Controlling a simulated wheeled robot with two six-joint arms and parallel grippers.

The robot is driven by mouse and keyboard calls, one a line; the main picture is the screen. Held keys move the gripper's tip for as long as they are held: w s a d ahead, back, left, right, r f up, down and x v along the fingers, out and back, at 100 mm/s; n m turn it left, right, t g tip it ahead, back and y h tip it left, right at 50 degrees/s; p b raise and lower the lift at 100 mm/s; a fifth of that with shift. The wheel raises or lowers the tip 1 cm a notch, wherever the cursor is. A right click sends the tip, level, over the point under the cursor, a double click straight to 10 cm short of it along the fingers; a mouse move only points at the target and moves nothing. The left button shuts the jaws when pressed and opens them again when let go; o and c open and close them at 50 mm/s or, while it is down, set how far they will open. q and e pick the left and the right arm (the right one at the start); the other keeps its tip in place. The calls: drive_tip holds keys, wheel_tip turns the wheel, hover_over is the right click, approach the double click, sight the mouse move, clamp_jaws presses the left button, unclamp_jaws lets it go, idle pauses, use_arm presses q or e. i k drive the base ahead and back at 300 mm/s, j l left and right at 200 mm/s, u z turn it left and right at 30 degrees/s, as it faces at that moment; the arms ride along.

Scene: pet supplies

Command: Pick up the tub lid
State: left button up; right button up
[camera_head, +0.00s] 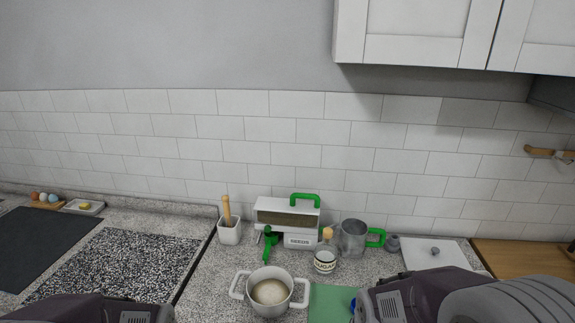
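A flat white square lid with a small grey knob (434,262) lies at the right of the counter, beside the wooden board. It looks like the tub lid, though I cannot be sure. The arm from the right covers part of its near edge. That arm and the one at the bottom left show only as dark links; I see no fingertips of either gripper.
A white two-handled pot (245,291) stands front centre beside a green mat (325,303). Behind are a sugar jar (325,262), a metal mug (353,238), a white machine with green handles (300,240) and a utensil pot (229,234). A wooden board (520,258) lies right.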

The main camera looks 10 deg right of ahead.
sight(418, 254)
drive_tip(key=z, duration=1.8)
